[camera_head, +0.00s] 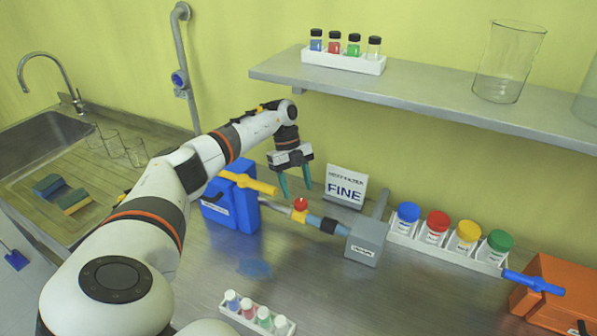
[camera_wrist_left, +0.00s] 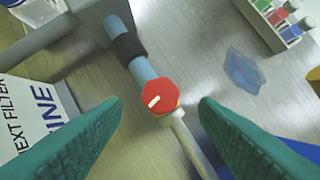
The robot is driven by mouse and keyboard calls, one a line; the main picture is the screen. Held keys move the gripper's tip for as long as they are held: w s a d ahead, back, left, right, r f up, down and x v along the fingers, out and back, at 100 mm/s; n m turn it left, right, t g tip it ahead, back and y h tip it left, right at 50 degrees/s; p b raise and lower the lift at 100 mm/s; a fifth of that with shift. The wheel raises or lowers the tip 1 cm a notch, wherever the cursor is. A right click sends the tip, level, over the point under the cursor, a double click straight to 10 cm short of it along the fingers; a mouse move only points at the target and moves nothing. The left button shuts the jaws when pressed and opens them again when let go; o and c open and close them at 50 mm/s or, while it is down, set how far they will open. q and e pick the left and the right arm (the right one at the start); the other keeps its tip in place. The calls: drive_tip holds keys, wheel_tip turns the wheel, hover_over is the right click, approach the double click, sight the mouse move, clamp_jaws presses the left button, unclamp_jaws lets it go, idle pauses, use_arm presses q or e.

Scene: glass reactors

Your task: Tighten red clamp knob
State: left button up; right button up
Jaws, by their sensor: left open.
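The red clamp knob (camera_head: 300,204) sits on top of a joint in the pipe line between the blue box and the grey block. In the left wrist view the knob (camera_wrist_left: 160,96) is a red, many-sided disc with a pale bar on it. My left gripper (camera_head: 296,185) is above the knob, pointing down, its green fingers apart and empty. In the left wrist view the fingertips of my left gripper (camera_wrist_left: 160,100) lie on either side of the knob, with a gap on both sides. My right gripper does not show.
A blue box (camera_head: 230,205) with a yellow handle (camera_head: 250,183) stands left of the knob. A grey block (camera_head: 367,243) and a "FINE" sign (camera_head: 345,187) stand to the right. A vial rack (camera_head: 255,318) and a blue patch (camera_head: 255,268) are in front. A shelf (camera_head: 420,95) overhangs behind.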

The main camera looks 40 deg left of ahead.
sight(300, 201)
use_arm(q)
drive_tip(key=shift+p+x, duration=0.3)
drive_tip(key=shift+x, duration=0.75)
drive_tip(key=shift+s+d+f, duration=0.1)
drive_tip(key=shift+d+f, duration=0.15)
drive_tip(key=shift+f, duration=0.3)
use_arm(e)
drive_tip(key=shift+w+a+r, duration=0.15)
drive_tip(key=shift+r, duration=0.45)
use_arm(q)
drive_tip(key=shift+c, duration=0.2)
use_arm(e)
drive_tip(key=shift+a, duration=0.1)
use_arm(q)
drive_tip(key=c, duration=0.9)
drive_tip(key=shift+c, duration=0.2)
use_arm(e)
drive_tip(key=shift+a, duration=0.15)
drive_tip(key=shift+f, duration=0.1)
